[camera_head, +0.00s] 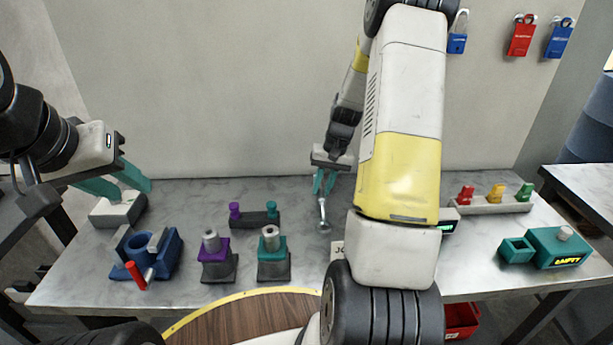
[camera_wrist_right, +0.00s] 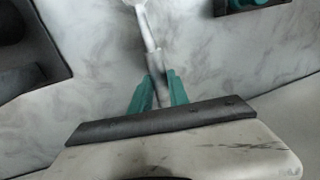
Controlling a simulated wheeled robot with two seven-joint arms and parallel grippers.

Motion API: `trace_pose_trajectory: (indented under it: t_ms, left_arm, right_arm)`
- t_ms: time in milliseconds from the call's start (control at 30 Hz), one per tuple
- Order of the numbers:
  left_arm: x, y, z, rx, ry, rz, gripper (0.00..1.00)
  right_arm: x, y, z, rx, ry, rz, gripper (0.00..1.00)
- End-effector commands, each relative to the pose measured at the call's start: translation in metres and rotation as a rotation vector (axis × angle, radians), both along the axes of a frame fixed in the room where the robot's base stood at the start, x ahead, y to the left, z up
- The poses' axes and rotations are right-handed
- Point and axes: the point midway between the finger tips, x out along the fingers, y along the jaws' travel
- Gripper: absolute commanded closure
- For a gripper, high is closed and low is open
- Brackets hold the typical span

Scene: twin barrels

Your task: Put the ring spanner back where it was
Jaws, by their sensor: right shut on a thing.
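The ring spanner (camera_head: 323,215) is a slim silver tool with a ring at its lower end in the head view. My right gripper (camera_head: 324,184) has teal fingers shut on its shaft, over the back middle of the table. In the right wrist view the spanner (camera_wrist_right: 150,38) runs up from between the teal fingers (camera_wrist_right: 159,92), its far end cut off by the top edge. I cannot tell whether the spanner touches the table. My left gripper (camera_head: 128,181) is at the far left, its teal fingers apart and empty, above a pale block (camera_head: 118,208).
The marble-look table (camera_head: 180,190) holds a blue vise-like fixture (camera_head: 158,256), purple (camera_head: 214,250) and teal (camera_head: 270,248) posts, and a dark two-knob holder (camera_head: 254,217). Right are a tray (camera_head: 490,206) with coloured pieces and a teal box (camera_head: 555,246). My right arm hides the centre right.

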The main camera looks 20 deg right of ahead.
Motion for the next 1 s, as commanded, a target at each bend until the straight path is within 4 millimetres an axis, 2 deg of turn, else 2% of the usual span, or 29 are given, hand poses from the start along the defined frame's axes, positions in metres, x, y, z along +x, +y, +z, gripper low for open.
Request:
trace_pose_trajectory:
  t_ms: [67, 400, 433, 533, 867, 1000]
  left_arm:
    - [0.000, 0.000, 0.000, 0.000, 0.000, 0.000, 0.64]
    - [0.000, 0.000, 0.000, 0.000, 0.000, 0.000, 0.64]
    - [0.000, 0.000, 0.000, 0.000, 0.000, 0.000, 0.64]
    - [0.000, 0.000, 0.000, 0.000, 0.000, 0.000, 0.64]
    - [0.000, 0.000, 0.000, 0.000, 0.000, 0.000, 0.64]
    - [0.000, 0.000, 0.000, 0.000, 0.000, 0.000, 0.64]
  right_arm:
    - [0.000, 0.000, -0.008, 0.000, 0.000, 0.000, 1.00]
    - [0.000, 0.000, -0.011, 0.000, -0.001, 0.001, 1.00]
    - [0.000, 0.000, -0.011, 0.000, 0.000, 0.001, 0.75]
    - [0.000, 0.000, -0.011, 0.000, 0.000, 0.001, 0.57]
    - [0.000, 0.000, -0.009, 0.000, -0.001, 0.001, 0.57]
    - [0.000, -0.003, 0.004, -0.001, -0.003, -0.001, 0.57]
